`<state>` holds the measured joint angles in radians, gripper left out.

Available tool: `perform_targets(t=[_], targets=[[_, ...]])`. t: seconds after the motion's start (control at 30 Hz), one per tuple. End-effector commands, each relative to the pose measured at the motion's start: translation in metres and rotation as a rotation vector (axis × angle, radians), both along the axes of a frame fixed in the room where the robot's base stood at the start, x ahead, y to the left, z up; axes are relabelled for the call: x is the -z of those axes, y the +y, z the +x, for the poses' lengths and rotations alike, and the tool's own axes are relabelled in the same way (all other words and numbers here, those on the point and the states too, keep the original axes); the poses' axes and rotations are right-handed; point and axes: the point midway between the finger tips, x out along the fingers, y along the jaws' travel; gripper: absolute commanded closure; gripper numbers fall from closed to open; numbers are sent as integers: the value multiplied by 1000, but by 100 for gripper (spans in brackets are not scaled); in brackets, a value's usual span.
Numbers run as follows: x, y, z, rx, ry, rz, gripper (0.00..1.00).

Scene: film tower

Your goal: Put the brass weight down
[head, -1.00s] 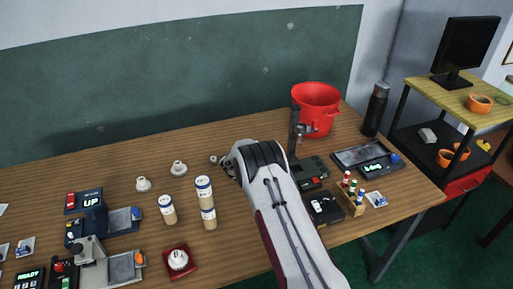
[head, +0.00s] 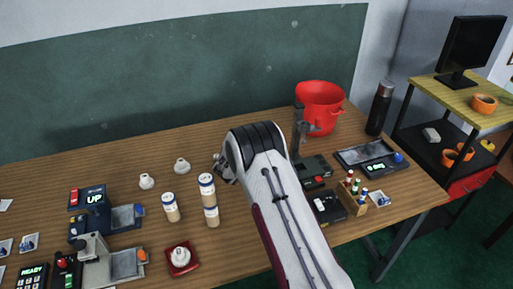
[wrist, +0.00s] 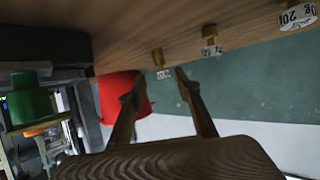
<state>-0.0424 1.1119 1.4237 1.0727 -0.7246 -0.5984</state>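A small brass weight (wrist: 158,57) with a pale label stands on the wooden table in the wrist view. It lies just beyond my fingertips and looks clear of both fingers. In the head view a small pale piece of it (head: 216,158) shows at the left of my gripper (head: 224,172), which is partly hidden by my arm. In the wrist view my gripper (wrist: 158,76) has its two fingers apart with nothing between them. Two larger labelled weights stand in a row with it, a middle one (wrist: 209,32) and the biggest (wrist: 297,18).
A red bucket (head: 320,100) stands at the back right. Labelled jars (head: 171,208) stand in front of the weights. A scale (head: 365,152) and a small bottle rack (head: 353,195) are to the right.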

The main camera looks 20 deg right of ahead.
Motion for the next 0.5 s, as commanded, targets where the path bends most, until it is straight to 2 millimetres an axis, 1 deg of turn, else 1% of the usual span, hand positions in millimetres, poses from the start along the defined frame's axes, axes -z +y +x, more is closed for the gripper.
perform_targets(t=[0.13, 0.5], targets=[[-2, 3, -4, 0, 1, 1, 68], [-3, 3, -5, 0, 1, 1, 68]])
